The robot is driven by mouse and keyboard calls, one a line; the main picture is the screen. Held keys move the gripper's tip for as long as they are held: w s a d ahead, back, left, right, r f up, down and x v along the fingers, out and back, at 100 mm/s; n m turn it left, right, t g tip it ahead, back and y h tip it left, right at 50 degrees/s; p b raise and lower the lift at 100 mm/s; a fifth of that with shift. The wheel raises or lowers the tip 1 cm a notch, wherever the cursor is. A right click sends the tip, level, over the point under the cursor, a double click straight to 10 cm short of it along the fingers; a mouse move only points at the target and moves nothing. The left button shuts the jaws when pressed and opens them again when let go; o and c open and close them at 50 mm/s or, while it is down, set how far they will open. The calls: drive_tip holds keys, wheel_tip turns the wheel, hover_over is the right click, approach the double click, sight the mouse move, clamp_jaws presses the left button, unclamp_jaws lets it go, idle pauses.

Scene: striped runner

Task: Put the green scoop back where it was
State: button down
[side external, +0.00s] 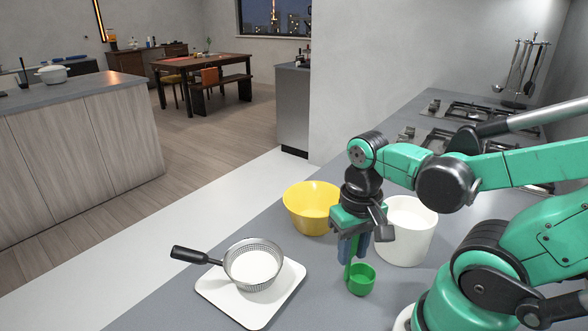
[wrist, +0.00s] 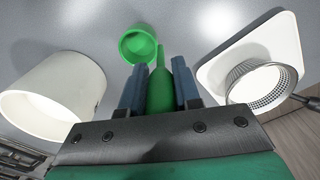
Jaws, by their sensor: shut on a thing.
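The green scoop (side external: 362,280) hangs upright below my gripper (side external: 354,250), with its cup at the bottom and its handle running up between the fingers. The fingers are shut on the handle. In the wrist view, the scoop's cup (wrist: 138,45) shows just beyond the fingertips, with the handle (wrist: 159,88) between the two blue-grey fingers. The cup is low over the grey counter; I cannot tell whether it touches it. A white tub (side external: 405,232) stands close behind and to the right of the scoop. It also shows at left in the wrist view (wrist: 70,85).
A yellow bowl (side external: 312,208) stands behind and left of my gripper. A black-handled sieve (side external: 235,268) holding white material rests on a white board (side external: 232,308) at left. Bare counter lies between board and scoop. A gas hob (side external: 470,112) is at the back right.

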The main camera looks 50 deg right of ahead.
drive_tip(key=shift+f, duration=0.1)
drive_tip(key=c, duration=0.6)
unclamp_jaws()
wheel_tip(320, 180, up, 12)
drive_tip(key=shift+f, duration=0.1)
drive_tip(key=w+a+f+n+t, duration=0.1)
drive_tip(key=w+n+t, duration=0.1)
drive_tip(key=w, duration=0.1)
drive_tip(key=w+a+f+n+t, duration=0.1)
drive_tip(key=w+f+n+t, duration=0.1)
drive_tip(key=w, duration=0.1)
drive_tip(key=w+a+f+n+t, duration=0.1)
drive_tip(key=w+f+n+t, duration=0.1)
drive_tip(key=w+t, duration=0.1)
drive_tip(key=shift+w+a+f, duration=0.1)
drive_tip(key=shift+a+f, duration=0.15)
drive_tip(key=shift+a, duration=0.05)
